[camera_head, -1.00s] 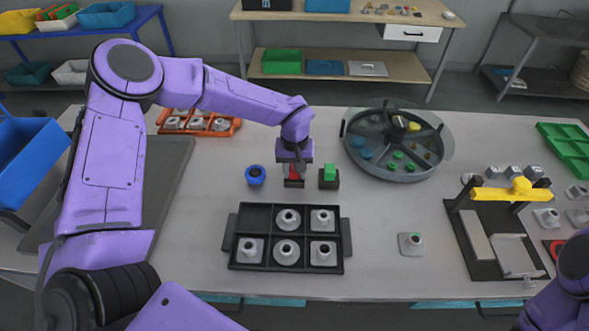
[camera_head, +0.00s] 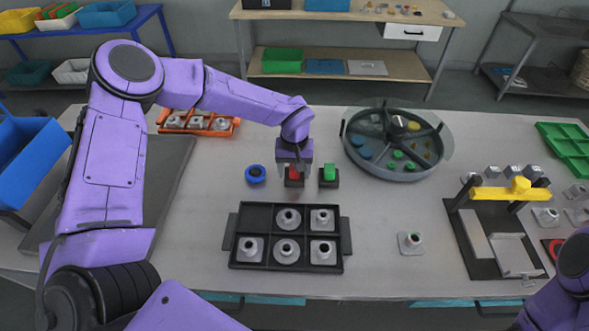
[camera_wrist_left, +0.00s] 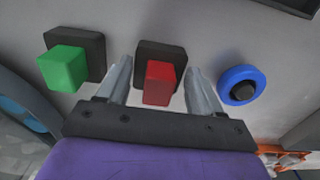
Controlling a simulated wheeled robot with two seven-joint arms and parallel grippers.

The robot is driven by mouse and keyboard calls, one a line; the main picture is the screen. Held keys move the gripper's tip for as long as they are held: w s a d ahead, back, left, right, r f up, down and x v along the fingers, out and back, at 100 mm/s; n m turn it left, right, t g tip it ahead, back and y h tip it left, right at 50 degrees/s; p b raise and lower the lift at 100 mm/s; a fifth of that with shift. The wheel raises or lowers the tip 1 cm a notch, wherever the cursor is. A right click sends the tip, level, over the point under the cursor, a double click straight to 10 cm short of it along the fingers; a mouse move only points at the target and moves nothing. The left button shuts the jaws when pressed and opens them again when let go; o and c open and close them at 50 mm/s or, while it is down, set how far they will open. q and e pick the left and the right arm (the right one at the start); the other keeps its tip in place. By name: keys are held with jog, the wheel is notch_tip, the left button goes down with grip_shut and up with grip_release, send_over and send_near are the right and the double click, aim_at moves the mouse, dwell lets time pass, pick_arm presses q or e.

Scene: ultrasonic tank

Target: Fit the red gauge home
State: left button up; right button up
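The red gauge (camera_wrist_left: 158,83) is a red block standing at a square black base (camera_wrist_left: 160,52) on the table. In the head view, the red gauge (camera_head: 291,174) shows partly behind my left gripper (camera_head: 294,172). In the wrist view, my left gripper (camera_wrist_left: 160,88) is open, with one finger on each side of the red gauge and a gap on both sides. How deep the gauge sits in its base cannot be told. My right gripper is out of view; only part of that arm shows at the lower right.
A black tray (camera_head: 237,259) with several grey fittings lies in front. A round divided dish (camera_head: 398,173) stands behind right.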

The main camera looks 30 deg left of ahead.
pick_arm(q)
notch_tip(320, 180, up, 10)
jog(key=shift+r+b, duration=0.25)
jog(key=shift+b, duration=0.9)
